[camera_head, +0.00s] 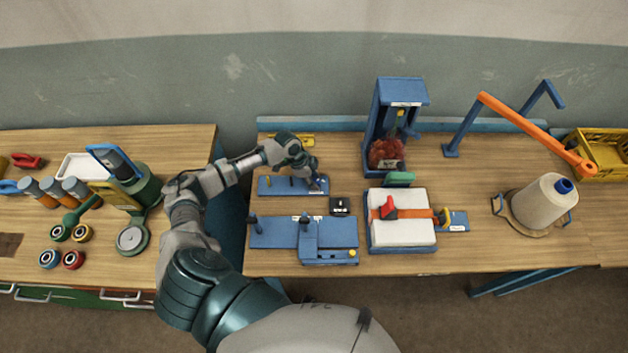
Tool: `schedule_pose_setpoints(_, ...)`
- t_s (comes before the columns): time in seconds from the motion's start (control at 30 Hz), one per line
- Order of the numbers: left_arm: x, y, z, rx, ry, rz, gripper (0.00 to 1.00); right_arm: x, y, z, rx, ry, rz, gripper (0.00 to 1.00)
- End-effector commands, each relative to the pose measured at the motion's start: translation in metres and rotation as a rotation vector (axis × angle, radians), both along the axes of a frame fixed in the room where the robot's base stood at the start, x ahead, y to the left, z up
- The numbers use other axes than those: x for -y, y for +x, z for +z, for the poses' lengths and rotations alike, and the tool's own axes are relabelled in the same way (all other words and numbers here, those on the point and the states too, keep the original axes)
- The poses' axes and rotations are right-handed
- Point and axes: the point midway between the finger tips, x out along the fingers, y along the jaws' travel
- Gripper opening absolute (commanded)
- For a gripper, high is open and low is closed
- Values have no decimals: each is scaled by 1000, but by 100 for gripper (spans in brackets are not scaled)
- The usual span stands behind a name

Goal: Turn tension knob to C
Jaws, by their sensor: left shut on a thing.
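A blue plate (277,190) lies on the right-hand bench, with small dark upright pegs on it and a pale label near its right end. My left gripper (317,184) reaches over it from the left and points down at its right end. Its fingers are shut on the tension knob there, which they mostly hide. The knob's letter marks and pointer are too small to read. My right gripper is not in view.
A blue fixture (275,235) lies in front, with a small black box (340,206) near it. A tall blue stand (378,120) rises behind. A thread cone (540,203) stands at far right.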

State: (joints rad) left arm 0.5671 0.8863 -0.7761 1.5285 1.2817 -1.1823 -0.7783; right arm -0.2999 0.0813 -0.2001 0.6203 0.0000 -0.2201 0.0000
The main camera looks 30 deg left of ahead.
Motion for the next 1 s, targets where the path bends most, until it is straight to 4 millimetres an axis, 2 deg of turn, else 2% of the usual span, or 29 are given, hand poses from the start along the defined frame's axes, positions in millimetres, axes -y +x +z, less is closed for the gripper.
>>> schedule_pose_setpoints(0.3,0,4,3,11,-2,-92,0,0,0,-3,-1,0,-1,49)
schedule_pose_setpoints(0.73,0,4,3,10,-2,-101,0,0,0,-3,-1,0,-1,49)
schedule_pose_setpoints(0.77,0,4,3,10,-2,-101,36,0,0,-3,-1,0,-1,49)
schedule_pose_setpoints(0.83,0,4,3,10,-2,-101,54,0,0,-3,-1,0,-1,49)
schedule_pose_setpoints(0.87,0,3,3,9,-2,-101,58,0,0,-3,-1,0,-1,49)
schedule_pose_setpoints(1.0,0,2,2,5,-1,-102,58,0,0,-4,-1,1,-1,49)
